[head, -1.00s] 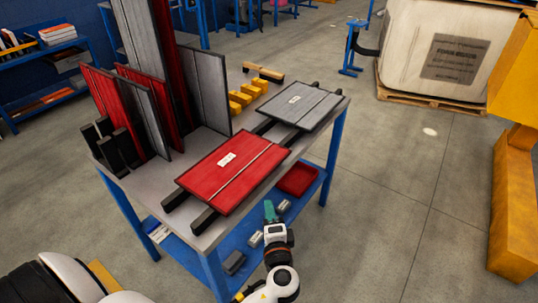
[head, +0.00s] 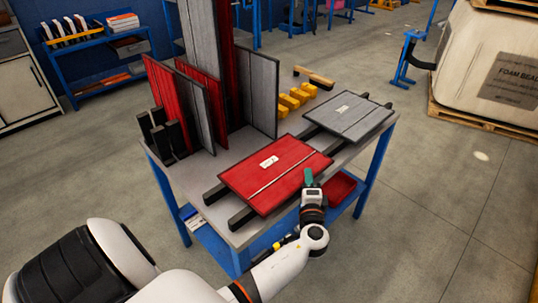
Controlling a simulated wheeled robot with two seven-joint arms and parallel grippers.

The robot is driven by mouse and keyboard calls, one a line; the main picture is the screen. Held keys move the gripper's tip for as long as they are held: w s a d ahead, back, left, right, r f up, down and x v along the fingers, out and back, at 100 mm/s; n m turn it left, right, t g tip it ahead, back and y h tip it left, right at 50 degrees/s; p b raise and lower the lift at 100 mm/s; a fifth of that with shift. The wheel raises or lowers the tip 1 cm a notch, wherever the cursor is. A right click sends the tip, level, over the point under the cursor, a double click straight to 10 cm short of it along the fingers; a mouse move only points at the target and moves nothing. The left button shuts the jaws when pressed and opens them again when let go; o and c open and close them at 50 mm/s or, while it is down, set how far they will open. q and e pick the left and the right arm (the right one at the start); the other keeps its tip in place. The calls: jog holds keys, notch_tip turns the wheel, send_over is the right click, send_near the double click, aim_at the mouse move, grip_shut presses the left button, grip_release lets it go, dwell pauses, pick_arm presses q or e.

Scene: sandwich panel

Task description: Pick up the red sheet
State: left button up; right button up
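A red sheet (head: 285,163) with a white label and a pale line across it lies flat on two black bars on the table (head: 190,185). My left gripper (head: 309,177), with teal fingertips, is at the near right edge of this sheet and overlaps it in the picture. I cannot tell whether it touches the sheet or whether its fingers are apart. My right gripper is not in view. More red sheets (head: 158,95) stand upright in the rack at the table's left.
A grey sheet (head: 347,115) lies on black bars at the table's right. Grey panels (head: 250,92) stand upright behind the red sheet. Yellow blocks (head: 294,98) sit at the back. A red bin (head: 341,187) is on the lower shelf. The floor right of the table is clear.

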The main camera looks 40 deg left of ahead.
pick_arm(q)
jog(key=shift+w+a, duration=0.15)
jog(key=shift+w, duration=0.05)
grip_shut()
